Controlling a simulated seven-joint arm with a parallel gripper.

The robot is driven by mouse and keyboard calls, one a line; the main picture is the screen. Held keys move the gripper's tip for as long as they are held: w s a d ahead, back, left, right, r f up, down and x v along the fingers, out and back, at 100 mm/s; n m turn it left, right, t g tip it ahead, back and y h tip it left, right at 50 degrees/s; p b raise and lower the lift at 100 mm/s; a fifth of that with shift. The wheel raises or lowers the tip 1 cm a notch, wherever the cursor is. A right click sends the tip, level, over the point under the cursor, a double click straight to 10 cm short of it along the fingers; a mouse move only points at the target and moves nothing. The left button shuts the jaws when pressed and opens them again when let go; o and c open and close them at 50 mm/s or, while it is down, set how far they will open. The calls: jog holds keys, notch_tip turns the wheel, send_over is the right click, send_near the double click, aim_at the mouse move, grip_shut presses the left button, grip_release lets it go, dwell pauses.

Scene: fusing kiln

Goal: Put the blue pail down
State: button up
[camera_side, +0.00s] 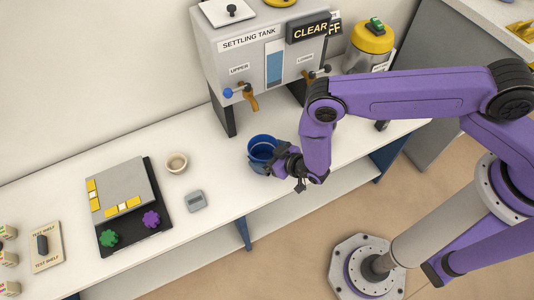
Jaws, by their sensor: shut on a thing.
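The blue pail (262,147) is upright, below and a little right of the settling tank's upper tap (244,92). My gripper (280,158) is at the pail's right side and is shut on it. The fingertips are small and partly hidden against the pail. The pail is over the white bench top (225,165); I cannot tell whether its base touches the bench.
The settling tank (255,50) stands on legs behind the pail. A yellow-topped canister (370,45) is right of it. A grey timer-like box (195,201), a beige cup (176,163) and a black-based panel (125,205) lie left. Bench space between box and pail is clear.

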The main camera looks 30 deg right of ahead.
jog(key=o, duration=0.7)
jog(key=shift+f, duration=0.1)
jog(key=v, duration=1.2)
